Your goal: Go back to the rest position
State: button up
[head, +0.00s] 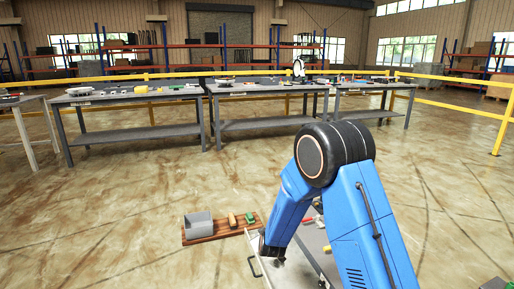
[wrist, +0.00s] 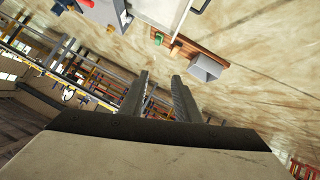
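My gripper (wrist: 163,85) shows in the wrist view with its two dark fingers apart and only background between them. It looks open and empty. In the head view my blue arm rises at the right and bends down at a black joint. The fingers cannot be made out there. A grey box (head: 198,226) stands on a brown wooden board (head: 224,234), with a small green item (head: 250,218) near the board's right end. In the wrist view the grey box (wrist: 206,68), the board (wrist: 187,45) and the green item (wrist: 158,38) appear beyond the fingertips, tilted.
A light cart top (head: 292,270) lies under my arm, partly hidden by it. Long grey workbenches (head: 135,101) with loose items stand across the back, before a yellow railing (head: 455,105) and shelving racks. The floor (head: 120,190) at left is clear.

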jog(key=s+d+r+m+g, duration=0.1)
jog(key=s+d+r+g, duration=0.1)
jog(key=s+d+r, duration=0.65)
jog(key=s+d+r+m+g, duration=0.15)
jog(key=s+d+r, duration=0.35)
jog(key=s+r, duration=0.7)
jog(key=s+d+r+m+g, duration=0.1)
jog(key=s+d, duration=0.3)
jog(key=s, duration=0.6)
jog(key=s+d+r+m+g+h, duration=0.1)
jog(key=s+d+r, duration=0.2)
jog(key=s, duration=0.8)
jog(key=s+d+r+m+g, duration=0.1)
jog(key=s+d+r+m, duration=0.1)
jog(key=s+d, duration=0.4)
jog(key=s+r, duration=0.1)
jog(key=s, duration=0.4)
